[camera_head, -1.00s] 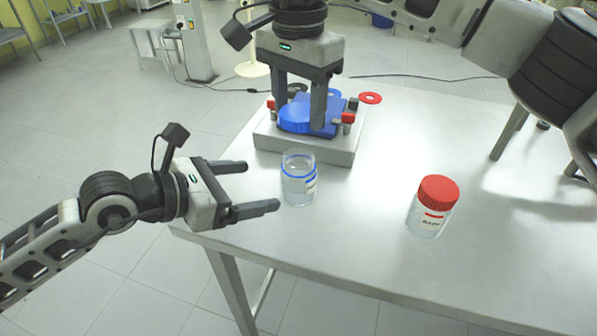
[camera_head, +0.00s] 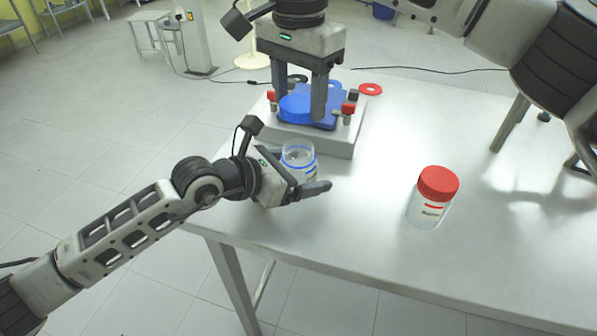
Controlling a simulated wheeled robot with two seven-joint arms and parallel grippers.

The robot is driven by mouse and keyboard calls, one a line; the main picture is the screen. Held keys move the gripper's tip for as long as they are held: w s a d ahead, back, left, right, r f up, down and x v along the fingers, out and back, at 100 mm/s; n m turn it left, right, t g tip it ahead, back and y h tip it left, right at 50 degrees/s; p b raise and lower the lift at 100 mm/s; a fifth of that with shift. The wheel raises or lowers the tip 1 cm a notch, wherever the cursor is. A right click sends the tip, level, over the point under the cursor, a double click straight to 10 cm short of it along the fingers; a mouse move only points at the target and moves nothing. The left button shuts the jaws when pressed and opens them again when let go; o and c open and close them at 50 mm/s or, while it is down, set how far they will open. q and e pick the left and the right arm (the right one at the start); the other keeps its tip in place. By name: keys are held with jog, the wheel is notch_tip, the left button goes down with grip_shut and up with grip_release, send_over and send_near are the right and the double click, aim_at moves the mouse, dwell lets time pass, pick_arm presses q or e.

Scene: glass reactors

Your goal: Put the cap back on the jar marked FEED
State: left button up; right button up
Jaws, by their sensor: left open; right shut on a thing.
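An uncapped clear jar (camera_head: 298,154) with a blue ring round its neck stands on the table in front of the pale block; its label is mostly hidden. My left gripper (camera_head: 301,172) is open at the jar. Its near finger passes in front of the jar's lower part; the far finger is largely hidden, and contact cannot be told. A blue cap (camera_head: 294,108) is between the fingers of my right gripper (camera_head: 299,108), which is shut on it, just over the pale block behind the jar. Whether the cap touches the block's blue plate is unclear.
A jar with a red cap (camera_head: 438,184) stands to the right, its label too small to read. The pale block (camera_head: 330,144) carries a blue plate and red-topped posts (camera_head: 348,108). A red ring (camera_head: 370,89) lies behind it. The table (camera_head: 370,240) is clear between the jars.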

aim_at(298, 123)
pick_arm(q)
jog(key=shift+w+d+f, duration=0.15)
jog(key=shift+d, duration=0.2)
jog(key=c, duration=1.4)
jog(key=shift+c, duration=0.3)
pick_arm(e)
jog(key=shift+f, duration=2.5)
jog(key=shift+f, duration=0.9)
jog(key=shift+a+f, duration=0.1)
jog(key=shift+f, duration=0.5)
